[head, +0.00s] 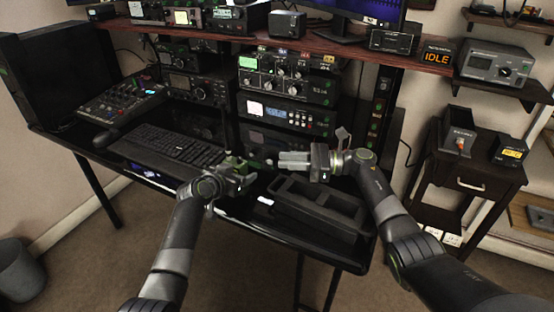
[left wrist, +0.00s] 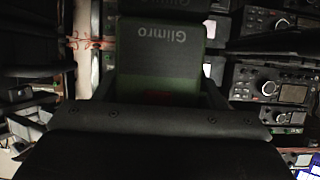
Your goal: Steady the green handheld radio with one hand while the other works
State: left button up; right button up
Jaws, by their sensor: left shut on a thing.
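The green handheld radio (head: 236,162) is small and partly hidden in the head view, just above the desk edge. My left gripper (head: 232,172) is shut on it. In the left wrist view the radio (left wrist: 165,52) fills the upper middle as a dark green body, with the upside-down word "Glimro" on it. Its lower part is hidden behind my gripper. My right gripper (head: 288,160) points left, a short way to the right of the radio and apart from it. Its pale fingers lie close together in the picture, and I cannot tell whether they are parted.
A black tray with compartments (head: 318,212) lies at the desk's front right, below my right gripper. A keyboard (head: 172,147) lies left of the radio. Stacked radio units (head: 288,88) stand behind. A dark side table (head: 470,180) stands at the right.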

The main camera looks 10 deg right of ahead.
aim_at(242, 159)
jog(key=shift+s+f, duration=0.1)
dwell(0.3)
jog(key=shift+s+d+f+m+t+h, duration=0.2)
jog(key=shift+s+f+m+t+h, duration=0.35)
jog(key=shift+f+m+h, duration=0.3)
jog(key=shift+s+d+f+m+t+h, duration=0.15)
jog(key=shift+s+m+t+h, duration=0.15)
jog(key=shift+m+t+h, duration=0.15)
jog(key=shift+s+d+f+m+t+h, duration=0.15)
jog(key=shift+s+m+t+h, duration=0.15)
jog(key=shift+m+h, duration=0.1)
jog(key=shift+s+m+t, duration=0.3)
jog(key=shift+t, duration=0.1)
jog(key=s+a+t, duration=0.1)
jog(key=s+a+r+m+t, duration=0.1)
jog(key=s+a+t+h, duration=0.1)
jog(key=shift+s+a+r+m+t, duration=0.1)
jog(key=shift+a+r+m+t, duration=0.2)
jog(key=shift+r+t, duration=0.1)
jog(key=shift+t, duration=0.5)
jog(key=x, duration=1.1)
jog(key=shift+a+r, duration=0.3)
jog(key=shift+a, duration=0.2)
jog(key=shift+c, duration=0.3)
grip_shut()
